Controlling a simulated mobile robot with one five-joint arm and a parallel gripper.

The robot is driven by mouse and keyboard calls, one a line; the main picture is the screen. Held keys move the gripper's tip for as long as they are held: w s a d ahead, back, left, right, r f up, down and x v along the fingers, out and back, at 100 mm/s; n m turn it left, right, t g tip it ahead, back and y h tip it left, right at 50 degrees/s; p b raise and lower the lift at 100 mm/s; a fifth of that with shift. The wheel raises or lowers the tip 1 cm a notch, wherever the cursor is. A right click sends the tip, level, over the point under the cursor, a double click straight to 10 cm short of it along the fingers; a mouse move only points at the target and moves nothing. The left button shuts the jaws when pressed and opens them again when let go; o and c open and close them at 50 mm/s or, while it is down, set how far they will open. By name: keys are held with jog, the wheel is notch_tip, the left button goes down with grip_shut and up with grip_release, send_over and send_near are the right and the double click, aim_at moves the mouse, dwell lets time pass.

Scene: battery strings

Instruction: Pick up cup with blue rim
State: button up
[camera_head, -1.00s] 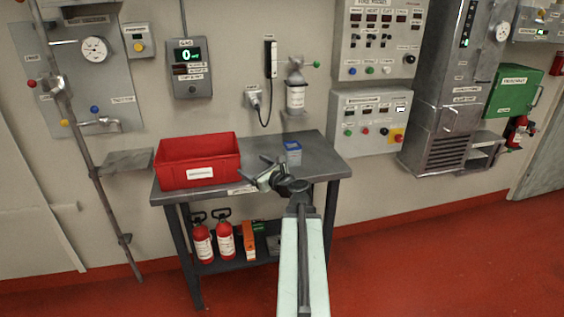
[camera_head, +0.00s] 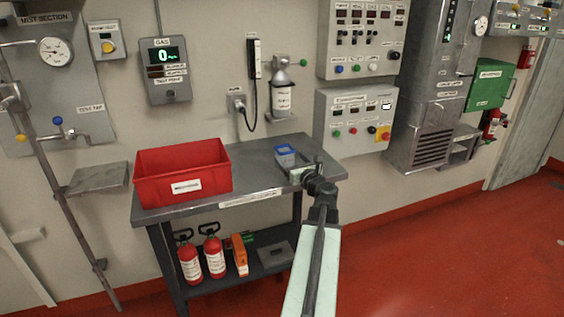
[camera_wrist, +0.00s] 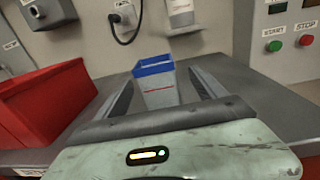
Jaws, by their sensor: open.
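The cup with a blue rim (camera_head: 285,153) stands upright on the grey metal table (camera_head: 255,186), toward its right end. In the wrist view the cup (camera_wrist: 158,88) is a pale, squared cup with a blue top edge and a thin red line on its side. My gripper (camera_head: 300,166) is open at the cup's near side in the head view. In the wrist view my gripper (camera_wrist: 160,84) has one finger to the left and one to the right of the cup, with gaps visible. Whether either finger touches it I cannot tell.
A red bin (camera_head: 183,172) stands on the table's left part, and it also shows in the wrist view (camera_wrist: 45,103). Fire extinguishers (camera_head: 214,256) and an orange box (camera_head: 239,256) are on the lower shelf. A wall-mounted canister (camera_head: 281,98) hangs behind the cup.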

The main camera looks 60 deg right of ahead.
aim_at(288, 157)
jog(key=x, duration=0.5)
jog(key=shift+w+a, duration=0.1)
jog(key=shift+a, duration=0.1)
jog(key=c, duration=1.4)
jog(key=shift+r, duration=0.1)
jog(key=shift+c, duration=0.2)
